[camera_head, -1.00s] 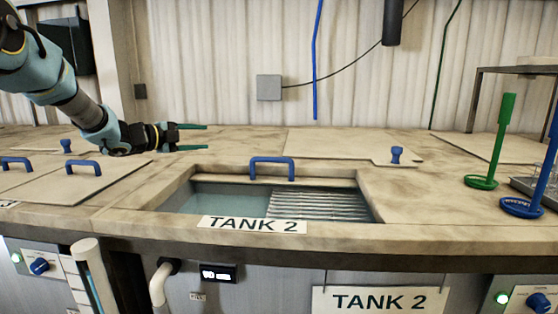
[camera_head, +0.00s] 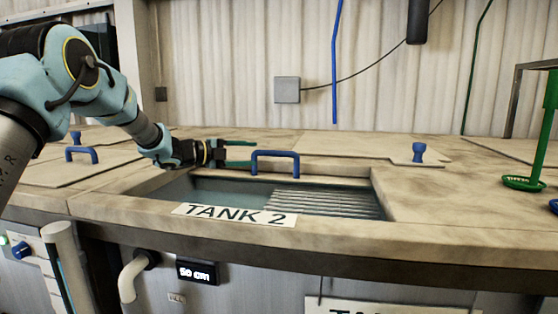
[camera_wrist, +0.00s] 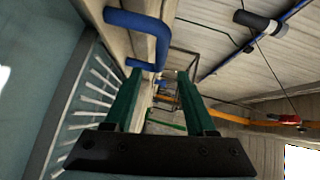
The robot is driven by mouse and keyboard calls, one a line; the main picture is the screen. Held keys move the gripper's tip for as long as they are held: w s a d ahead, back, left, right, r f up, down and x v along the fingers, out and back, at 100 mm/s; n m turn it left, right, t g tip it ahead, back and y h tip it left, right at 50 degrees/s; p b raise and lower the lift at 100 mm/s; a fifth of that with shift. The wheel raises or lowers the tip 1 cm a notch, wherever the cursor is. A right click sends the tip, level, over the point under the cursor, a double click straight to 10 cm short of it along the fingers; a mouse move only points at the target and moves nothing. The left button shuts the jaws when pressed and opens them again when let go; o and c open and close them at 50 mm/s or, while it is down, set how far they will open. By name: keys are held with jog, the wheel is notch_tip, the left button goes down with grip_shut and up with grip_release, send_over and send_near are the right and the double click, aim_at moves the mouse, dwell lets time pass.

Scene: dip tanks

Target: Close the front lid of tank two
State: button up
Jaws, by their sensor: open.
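Tank two's opening shows water and a ribbed grey rack (camera_head: 318,203) behind a "TANK 2" label (camera_head: 235,214). The front lid (camera_head: 325,175) shows only as a narrow pale strip at the opening's back edge, so the tank is open. Its blue handle (camera_head: 275,154) stands upright on that strip. My gripper (camera_head: 254,153) is open and empty, its green fingers level and pointing right, with their tips at the handle's left end. In the wrist view the handle (camera_wrist: 138,22) lies just beyond the fingertips; contact cannot be told.
A rear lid with a blue knob (camera_head: 418,153) lies behind the opening. A closed lid with a blue handle (camera_head: 81,154) lies at left. A green upright tool (camera_head: 549,120) stands at right.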

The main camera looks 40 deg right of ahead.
aim_at(272, 154)
jog(key=p+x, duration=0.3)
jog(key=x, duration=0.7)
grip_shut()
dwell(1.3)
